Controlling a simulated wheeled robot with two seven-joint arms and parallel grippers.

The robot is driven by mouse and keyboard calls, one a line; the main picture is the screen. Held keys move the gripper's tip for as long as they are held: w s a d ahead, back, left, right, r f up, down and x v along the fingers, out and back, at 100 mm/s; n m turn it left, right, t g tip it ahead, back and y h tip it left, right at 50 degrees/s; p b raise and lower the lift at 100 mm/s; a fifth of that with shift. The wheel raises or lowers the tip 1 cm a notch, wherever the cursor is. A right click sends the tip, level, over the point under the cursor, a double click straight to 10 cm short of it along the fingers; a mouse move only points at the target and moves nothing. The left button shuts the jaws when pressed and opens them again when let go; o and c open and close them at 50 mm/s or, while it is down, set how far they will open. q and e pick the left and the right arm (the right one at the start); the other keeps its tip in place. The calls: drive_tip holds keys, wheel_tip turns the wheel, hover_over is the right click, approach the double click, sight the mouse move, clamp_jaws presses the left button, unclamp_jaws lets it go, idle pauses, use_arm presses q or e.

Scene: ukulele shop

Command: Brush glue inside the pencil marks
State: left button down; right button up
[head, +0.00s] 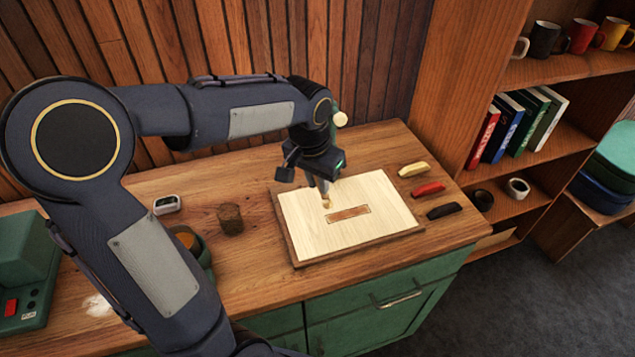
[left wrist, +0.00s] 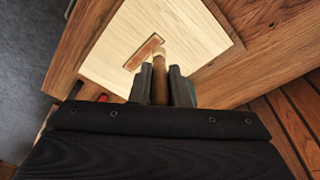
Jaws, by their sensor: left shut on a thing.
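The pale wooden board (head: 380,192) lies on a brown backing on the workbench, and it also shows in the left wrist view (left wrist: 195,35). A brown rectangle (head: 349,213) is on the board's middle; I cannot tell pencil lines from glue at this size. My left gripper (head: 325,187) is over the board, just behind the rectangle's left end. It is shut on a brush (left wrist: 160,78), whose brown handle shows between the fingers in the left wrist view. The brush tip is close to the board; I cannot tell if it touches. My right gripper is out of view.
A brown glass jar (head: 230,219) and a small white device (head: 167,204) stand left of the board. Cream (head: 414,169), red (head: 429,189) and black (head: 444,211) pieces lie to its right. A green machine (head: 35,270) is at far left. Shelves (head: 535,129) stand at right.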

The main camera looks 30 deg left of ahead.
use_arm(q)
drive_tip(key=shift+r+p, duration=1.1)
drive_tip(key=shift+r, duration=0.55)
drive_tip(key=shift+f, duration=0.1)
